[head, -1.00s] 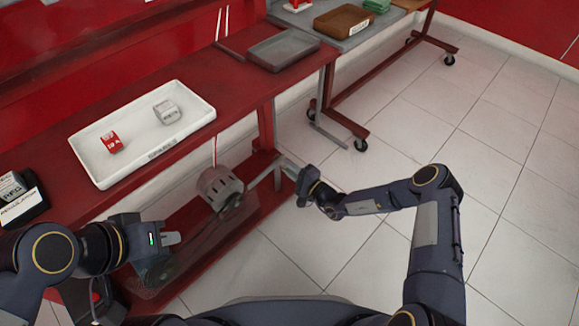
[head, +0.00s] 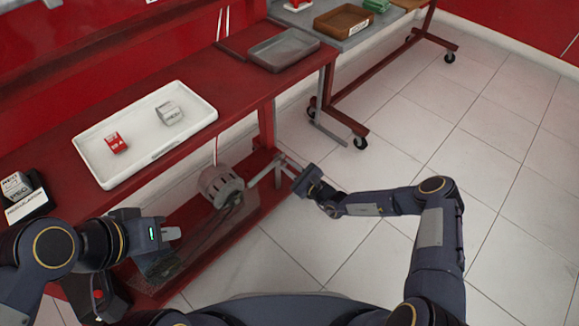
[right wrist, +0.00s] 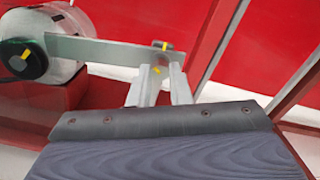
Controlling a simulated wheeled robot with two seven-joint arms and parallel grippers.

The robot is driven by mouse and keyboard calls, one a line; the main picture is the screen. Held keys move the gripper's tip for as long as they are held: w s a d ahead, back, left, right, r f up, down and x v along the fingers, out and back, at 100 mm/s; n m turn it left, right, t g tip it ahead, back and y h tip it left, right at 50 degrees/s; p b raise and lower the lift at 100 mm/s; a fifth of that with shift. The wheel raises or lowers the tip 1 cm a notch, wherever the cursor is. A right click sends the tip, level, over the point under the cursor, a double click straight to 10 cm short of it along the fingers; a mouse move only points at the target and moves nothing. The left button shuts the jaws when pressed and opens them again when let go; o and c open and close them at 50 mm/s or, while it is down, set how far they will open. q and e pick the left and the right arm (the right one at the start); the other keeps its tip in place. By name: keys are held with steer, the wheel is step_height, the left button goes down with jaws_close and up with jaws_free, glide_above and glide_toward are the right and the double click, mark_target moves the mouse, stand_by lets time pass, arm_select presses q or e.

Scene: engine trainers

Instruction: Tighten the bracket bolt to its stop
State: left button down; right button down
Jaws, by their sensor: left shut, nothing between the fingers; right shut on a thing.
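The alternator-like grey unit (head: 220,186) sits low in front of the red bench, with a flat metal bracket (head: 262,176) reaching right from it. In the right wrist view the bracket (right wrist: 105,50) ends at the small bracket bolt (right wrist: 162,46), which carries a yellow mark. My right gripper (right wrist: 158,75) is shut on the bolt, its two pale fingers close together at the bracket's end; the exact contact is small and partly hidden. It also shows in the head view (head: 285,163). My left gripper (head: 172,234) is shut and empty, left of the unit.
A white tray (head: 88,160) on the bench holds a red box (head: 116,143) and a grey box (head: 168,113). A grey tray (head: 284,47) lies further back. A red bench leg (head: 267,125) stands close behind my right gripper. The tiled floor at right is clear.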

steer(key=m, duration=0.5)
steer(key=shift+s+m, duration=0.1)
steer(key=shift+m, duration=0.2)
steer(key=shift+m+b, duration=0.3)
steer(key=shift+m, duration=2)
steer(key=c, duration=1.3)
jaws_free()
steer(key=shift+c, duration=0.2)
steer(key=p+v, duration=0.2)
steer(key=v, duration=0.5)
steer(key=shift+s+d, duration=0.3)
